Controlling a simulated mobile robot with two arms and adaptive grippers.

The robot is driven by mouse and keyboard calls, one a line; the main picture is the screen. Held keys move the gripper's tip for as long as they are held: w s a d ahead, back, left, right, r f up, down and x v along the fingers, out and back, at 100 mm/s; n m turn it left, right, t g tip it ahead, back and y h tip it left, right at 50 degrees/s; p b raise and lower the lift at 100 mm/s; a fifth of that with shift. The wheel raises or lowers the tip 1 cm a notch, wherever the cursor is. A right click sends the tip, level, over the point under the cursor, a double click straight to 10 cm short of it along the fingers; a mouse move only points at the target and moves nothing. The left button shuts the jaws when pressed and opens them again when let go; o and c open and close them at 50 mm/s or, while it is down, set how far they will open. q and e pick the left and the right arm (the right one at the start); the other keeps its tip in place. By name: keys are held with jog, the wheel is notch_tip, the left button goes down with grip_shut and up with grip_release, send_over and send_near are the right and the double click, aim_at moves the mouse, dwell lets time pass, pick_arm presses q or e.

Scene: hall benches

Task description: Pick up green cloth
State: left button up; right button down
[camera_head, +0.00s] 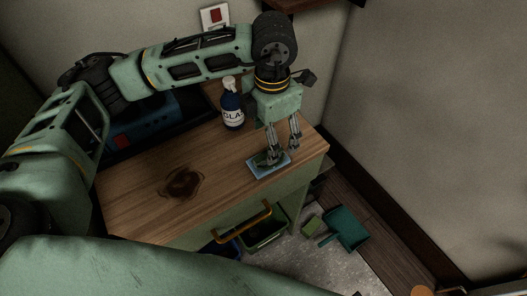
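A small dark green cloth (266,159) lies bunched on a light blue tray or pad (262,171) near the right front corner of the wooden bench top. My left gripper (283,151) points down right over it. Its two fingers are apart, with the tips close to the cloth. I cannot tell whether they touch it. The fingers hide part of the cloth and pad. My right gripper is not in view.
A blue spray bottle labelled GLAS (232,105) stands behind the pad, left of my gripper. A dark stain (182,184) marks the bench top (135,205). A yellow handle (243,222) is on the front. A teal dustpan (346,229) lies on the floor, right.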

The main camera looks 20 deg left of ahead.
aim_at(258, 164)
pick_arm(q)
jog(key=f, duration=0.2)
jog(key=f+p, duration=0.1)
jog(key=shift+s+d, duration=0.2)
jog(key=shift+d, duration=0.05)
notch_tip(258, 164, down, 4)
jog(key=shift+a+r+p, duration=0.1)
jog(key=shift+r+p, duration=0.15)
jog(key=shift+p, duration=0.35)
jog(key=shift+f, duration=0.3)
jog(key=shift+c, duration=0.3)
jog(key=c, duration=0.9)
jog(key=shift+c, duration=0.6)
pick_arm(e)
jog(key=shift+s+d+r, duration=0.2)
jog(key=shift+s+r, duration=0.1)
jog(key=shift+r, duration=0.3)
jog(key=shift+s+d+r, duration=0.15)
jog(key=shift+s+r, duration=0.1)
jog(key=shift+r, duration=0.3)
pick_arm(q)
jog(key=shift+r, duration=0.1)
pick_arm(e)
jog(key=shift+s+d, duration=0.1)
